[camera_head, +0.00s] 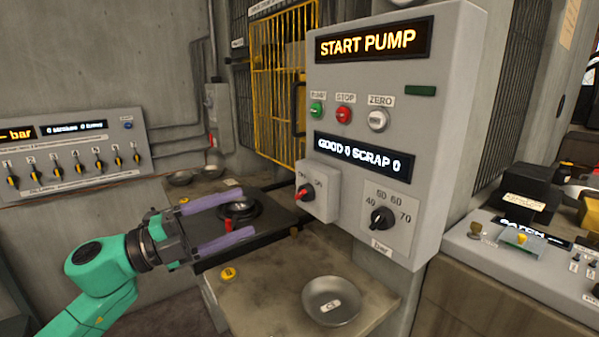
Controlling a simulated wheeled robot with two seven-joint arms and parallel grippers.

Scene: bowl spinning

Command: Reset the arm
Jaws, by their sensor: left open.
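My left arm comes in from the lower left in green. Its gripper (212,222) has two purple fingers spread apart, with nothing held between them. The gripper is in front of a dark plate (283,213) that bears a round black chuck with a metal disc (239,209). From this angle I cannot tell whether the fingers touch the plate. A small red part (228,225) shows between the fingers below the disc. My right gripper is not in view.
A grey control box (345,100) reading START PUMP stands right of the gripper. A metal bowl (331,300) sits on the bench (264,300) in front. A valve panel (70,155) is on the left wall. A yellow cage (277,80) stands behind.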

